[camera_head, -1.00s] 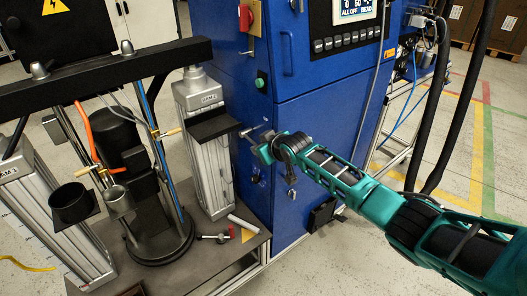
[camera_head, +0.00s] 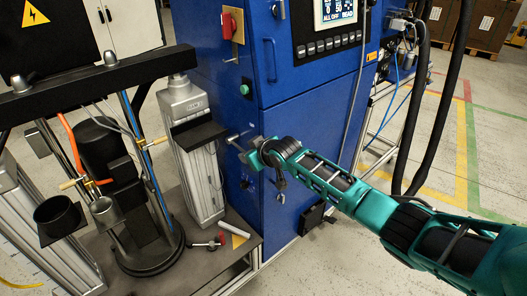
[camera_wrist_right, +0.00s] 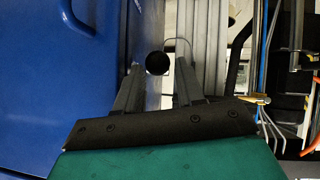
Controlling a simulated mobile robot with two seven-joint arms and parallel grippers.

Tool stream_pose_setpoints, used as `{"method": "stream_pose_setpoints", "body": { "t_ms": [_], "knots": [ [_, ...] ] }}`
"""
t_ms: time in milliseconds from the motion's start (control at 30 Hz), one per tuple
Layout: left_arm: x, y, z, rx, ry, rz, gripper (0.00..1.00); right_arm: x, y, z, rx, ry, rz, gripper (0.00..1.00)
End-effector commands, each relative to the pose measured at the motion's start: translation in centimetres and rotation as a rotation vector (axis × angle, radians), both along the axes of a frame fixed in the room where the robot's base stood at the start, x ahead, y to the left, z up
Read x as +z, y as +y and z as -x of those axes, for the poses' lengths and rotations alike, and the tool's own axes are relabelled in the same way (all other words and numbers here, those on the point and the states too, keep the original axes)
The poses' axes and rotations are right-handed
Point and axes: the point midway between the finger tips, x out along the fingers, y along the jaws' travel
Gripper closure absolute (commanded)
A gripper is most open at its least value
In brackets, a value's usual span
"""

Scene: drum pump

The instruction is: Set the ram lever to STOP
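The ram lever shows in the right wrist view as a round black knob (camera_wrist_right: 157,63) beside the blue cabinet. In the head view a thin metal rod (camera_head: 234,138) sticks out from the cabinet's left edge, close to my right gripper; it seems to be the lever. My right gripper (camera_head: 246,152) is at this edge, its arm coming in from the right. In the right wrist view its two fingers (camera_wrist_right: 158,80) are apart, with the knob between their tips and gaps on both sides. No lever position marking is readable. My left gripper is not in view.
The blue cabinet (camera_head: 302,140) stands directly beside the right gripper. A grey ram column (camera_head: 196,150) with a black shelf is to its left. The drum pump frame (camera_head: 95,82) with hoses is further left. Floor at right is open.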

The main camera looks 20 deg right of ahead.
Motion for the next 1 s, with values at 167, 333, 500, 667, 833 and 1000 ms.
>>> {"method": "stream_pose_setpoints", "body": {
  "t_ms": [167,333,500,667,833,1000],
  "knots": [
    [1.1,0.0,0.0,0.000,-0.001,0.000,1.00,1.7,-0.5,2.1,0.000,-0.001,0.001,0.62],
    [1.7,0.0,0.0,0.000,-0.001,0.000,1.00,3.2,-1.0,4.3,0.000,0.000,0.002,0.62],
    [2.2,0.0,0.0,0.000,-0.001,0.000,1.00,4.7,-1.5,6.5,0.000,0.000,0.002,0.62],
    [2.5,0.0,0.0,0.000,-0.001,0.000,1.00,5.8,-1.9,8.1,-0.001,0.000,0.002,0.62],
    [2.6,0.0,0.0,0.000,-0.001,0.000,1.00,6.4,-2.0,9.0,-0.002,0.000,0.001,0.62],
    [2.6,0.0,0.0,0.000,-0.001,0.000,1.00,6.6,-2.0,9.2,-0.002,0.000,0.001,0.62]
  ]
}}
